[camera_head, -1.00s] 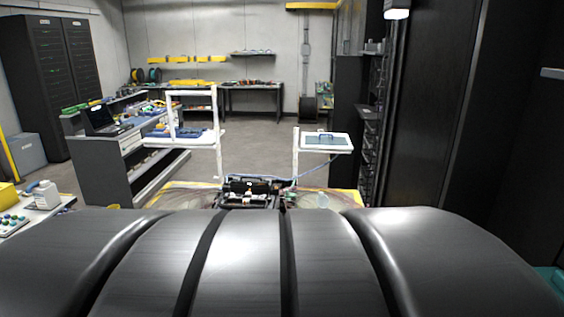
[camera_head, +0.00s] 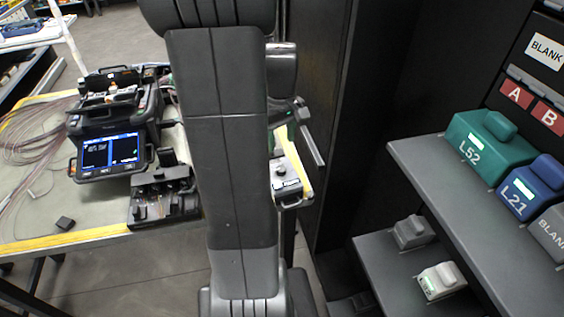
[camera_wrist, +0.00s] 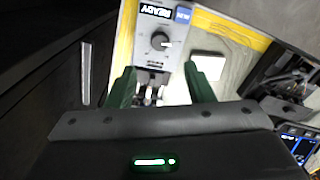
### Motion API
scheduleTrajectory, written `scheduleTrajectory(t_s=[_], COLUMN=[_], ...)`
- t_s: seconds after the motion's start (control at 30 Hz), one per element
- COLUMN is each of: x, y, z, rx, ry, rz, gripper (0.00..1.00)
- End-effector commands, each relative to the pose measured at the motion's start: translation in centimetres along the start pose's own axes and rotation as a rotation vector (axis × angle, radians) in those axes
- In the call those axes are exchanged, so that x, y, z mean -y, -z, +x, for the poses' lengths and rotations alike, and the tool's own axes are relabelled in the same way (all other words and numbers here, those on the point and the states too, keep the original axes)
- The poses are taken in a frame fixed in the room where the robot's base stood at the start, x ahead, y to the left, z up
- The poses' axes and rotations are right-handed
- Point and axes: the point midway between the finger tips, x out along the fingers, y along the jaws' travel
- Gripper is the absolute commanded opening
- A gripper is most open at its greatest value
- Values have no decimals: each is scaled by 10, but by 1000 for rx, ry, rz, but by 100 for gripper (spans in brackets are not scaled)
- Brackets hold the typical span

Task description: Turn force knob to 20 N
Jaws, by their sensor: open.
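Printed marks ring the knob, too small to read. My gripper (camera_wrist: 161,84) is open, with its two green fingers apart and nothing clearly held between them. The knob lies beyond the fingertips, roughly between them in the wrist view. In the head view the device (camera_head: 286,187) shows partly behind my arm at the table's right corner.
A fusion splicer (camera_head: 112,125) with a lit screen stands on the table, with a black tool (camera_head: 165,193) in front of it. Shelves at right hold a green L52 box (camera_head: 488,143) and a blue L21 box (camera_head: 530,188). A white square (camera_wrist: 208,65) lies beside the device.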

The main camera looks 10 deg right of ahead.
Motion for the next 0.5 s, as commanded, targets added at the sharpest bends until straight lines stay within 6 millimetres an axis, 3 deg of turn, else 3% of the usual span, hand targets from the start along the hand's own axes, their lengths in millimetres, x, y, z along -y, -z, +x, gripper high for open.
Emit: scheduleTrajectory(t_s=[0.3, 0.5], x=[1, 1], y=[-1, -1], z=[70, 95], rx=[5, 3], ry=[3, 2], rz=[1, 1], gripper=[48, 48])
